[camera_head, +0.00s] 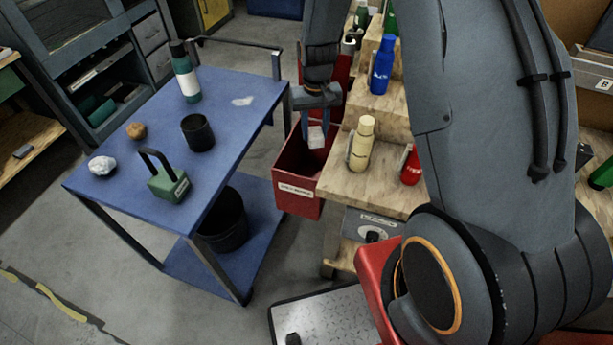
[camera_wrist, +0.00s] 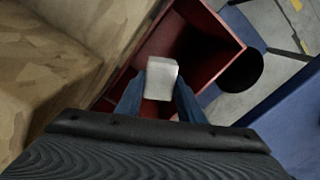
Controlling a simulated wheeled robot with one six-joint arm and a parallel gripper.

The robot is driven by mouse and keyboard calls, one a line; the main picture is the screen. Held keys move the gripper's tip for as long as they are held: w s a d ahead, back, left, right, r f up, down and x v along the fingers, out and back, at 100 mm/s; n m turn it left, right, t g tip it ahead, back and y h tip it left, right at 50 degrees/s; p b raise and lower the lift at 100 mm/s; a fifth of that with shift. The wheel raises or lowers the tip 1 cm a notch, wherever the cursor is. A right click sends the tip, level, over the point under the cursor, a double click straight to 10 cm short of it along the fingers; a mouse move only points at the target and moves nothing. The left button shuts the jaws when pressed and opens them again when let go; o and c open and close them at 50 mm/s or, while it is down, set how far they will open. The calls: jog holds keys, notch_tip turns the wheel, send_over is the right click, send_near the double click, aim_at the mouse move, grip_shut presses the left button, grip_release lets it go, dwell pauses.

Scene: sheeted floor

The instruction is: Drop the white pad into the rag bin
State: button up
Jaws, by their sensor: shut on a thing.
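The white pad (camera_head: 316,137) is a small pale block held between the fingertips of my gripper (camera_head: 316,122). In the wrist view, the pad (camera_wrist: 161,78) sits between the two blue fingers of my gripper (camera_wrist: 158,98), which are shut on it. A red bin (camera_head: 298,172) with a white label on its front stands below, between the blue cart and the wooden shelves. In the wrist view, the bin's red rim (camera_wrist: 215,25) and inner walls lie beneath and around the pad. The label's words are too small to read surely.
A blue cart (camera_head: 235,125) at left carries a bottle (camera_head: 185,72), a black cup (camera_head: 198,132), a green handled block (camera_head: 169,184) and crumpled items. Stepped wooden shelves (camera_head: 375,193) at right hold a cream bottle (camera_head: 362,143) and a blue bottle (camera_head: 382,66) close to my gripper.

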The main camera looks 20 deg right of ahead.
jog(key=shift+f+b, duration=0.65)
jog(key=shift+f, duration=0.6)
jog(key=o, duration=1.2)
jog(key=shift+r+b, duration=0.85)
jog(key=shift+r, duration=3.05)
